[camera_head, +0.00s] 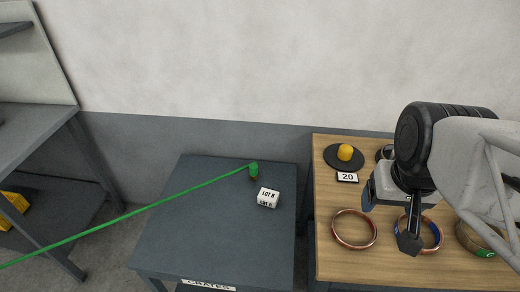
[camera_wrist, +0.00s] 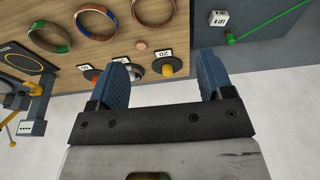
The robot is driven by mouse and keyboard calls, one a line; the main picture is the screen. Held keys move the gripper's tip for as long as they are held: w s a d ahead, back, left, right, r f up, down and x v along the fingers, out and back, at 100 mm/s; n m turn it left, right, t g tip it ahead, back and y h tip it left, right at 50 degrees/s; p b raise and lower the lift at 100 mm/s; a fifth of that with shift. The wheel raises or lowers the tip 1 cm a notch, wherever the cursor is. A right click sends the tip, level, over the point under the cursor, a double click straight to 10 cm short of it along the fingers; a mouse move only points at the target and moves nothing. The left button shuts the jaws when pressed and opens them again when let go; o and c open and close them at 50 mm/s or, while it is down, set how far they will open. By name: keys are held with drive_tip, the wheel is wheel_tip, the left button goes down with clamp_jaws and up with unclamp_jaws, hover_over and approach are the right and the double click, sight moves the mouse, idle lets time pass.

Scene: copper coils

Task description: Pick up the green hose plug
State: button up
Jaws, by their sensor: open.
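The green hose plug (camera_head: 253,169) is at the back of the dark grey table, at the end of a thin green hose that runs off to the lower left. In the wrist view the green plug (camera_wrist: 231,39) shows at the upper right, near the table's edge. My gripper (camera_head: 388,218) is over the wooden table to the right, well apart from the plug. In the wrist view my gripper (camera_wrist: 162,72) is open, with two blue-padded fingers spread and nothing between them.
A white labelled block (camera_head: 268,198) stands close to the plug, to its lower right. The wooden table (camera_head: 335,265) holds copper coils (camera_head: 354,229), a yellow weight (camera_head: 345,152) on a black disc and a "20" card (camera_head: 347,177). The grey table's front (camera_head: 205,250) is mostly clear.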

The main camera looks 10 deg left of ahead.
drive_tip(key=w+a+f+m+g+y, duration=0.1)
drive_tip(key=w+a+f+m+y, duration=0.25)
drive_tip(key=w+a, duration=0.45)
drive_tip(key=w+a+f+m+y, duration=0.2)
drive_tip(key=w+a+y, duration=0.2)
drive_tip(key=w+a, duration=0.45)
drive_tip(key=m+t+y, duration=0.3)
drive_tip(key=m+t, duration=0.4)
drive_tip(key=m, duration=1.1)
hover_over(256, 171)
drive_tip(key=s+d, duration=0.3)
drive_tip(key=s, duration=0.3)
wheel_tip(256, 171, down, 30)
drive_tip(key=f+m, duration=0.1)
drive_tip(key=f, duration=0.2)
drive_tip(key=w+f+m+t+h, duration=0.1)
drive_tip(key=f, duration=0.2)
drive_tip(key=w+f+m, duration=0.1)
drive_tip(key=f+m, duration=0.1)
drive_tip(key=f, duration=0.1)
drive_tip(key=shift+d+f+t+h, duration=0.15)
drive_tip(key=shift+f+t+h, duration=0.05)
drive_tip(key=shift+t+h, duration=0.1)
drive_tip(key=shift+w, duration=0.1)
drive_tip(key=shift+x, duration=1.25)
drive_tip(key=shift+w+f, duration=0.1)
drive_tip(key=shift+w, duration=0.05)
drive_tip(key=shift+x, duration=2.45)
